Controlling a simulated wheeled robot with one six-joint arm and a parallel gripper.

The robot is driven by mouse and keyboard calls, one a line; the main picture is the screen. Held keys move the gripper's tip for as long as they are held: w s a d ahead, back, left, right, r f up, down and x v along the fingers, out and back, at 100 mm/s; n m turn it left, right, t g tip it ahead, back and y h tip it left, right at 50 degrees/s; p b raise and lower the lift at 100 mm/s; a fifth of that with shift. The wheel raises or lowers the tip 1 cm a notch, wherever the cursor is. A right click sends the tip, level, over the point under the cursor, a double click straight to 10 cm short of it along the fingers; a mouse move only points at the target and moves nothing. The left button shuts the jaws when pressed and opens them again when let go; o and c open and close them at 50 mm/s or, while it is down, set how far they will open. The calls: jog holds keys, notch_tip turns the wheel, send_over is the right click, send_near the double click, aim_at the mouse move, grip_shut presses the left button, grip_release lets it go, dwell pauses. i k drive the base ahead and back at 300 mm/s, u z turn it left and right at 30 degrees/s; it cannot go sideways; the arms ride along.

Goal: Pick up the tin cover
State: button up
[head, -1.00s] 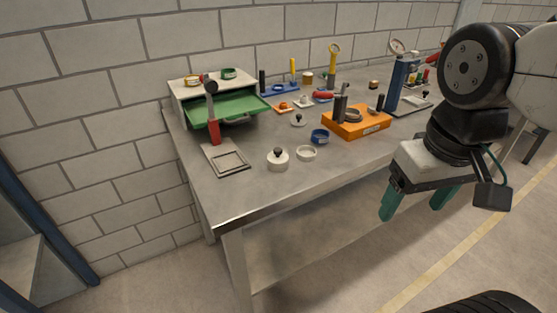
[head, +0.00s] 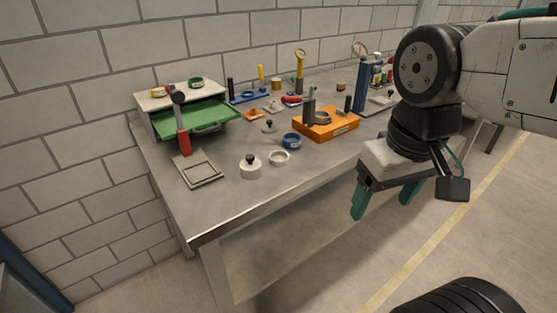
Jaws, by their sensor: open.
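Two round pieces with black knobs stand on the grey workbench (head: 215,215). One is a pale, short round tin with a knobbed cover (head: 250,170) near the front edge. The other is a flatter grey knobbed lid (head: 269,128) farther back. I cannot tell for sure which is the tin cover. An open pale ring or shallow tin (head: 279,157) stands just right of the front one. My gripper (head: 381,209) is open and empty, with green fingers pointing down. It hangs in front of the bench, to the right of these pieces and apart from them.
A cabinet with an open green drawer (head: 195,119) stands at the back left. A red-handled hammer (head: 182,125), a framed plate (head: 199,170), a blue ring (head: 292,141) and an orange block (head: 327,125) holding parts lie nearby. Open floor (head: 455,245) lies right of the bench.

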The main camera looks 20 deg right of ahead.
aim_at(249, 168)
jog(key=k, duration=0.55)
jog(key=u, duration=0.6)
jog(key=i, duration=1.1)
jog(key=z, duration=0.6)
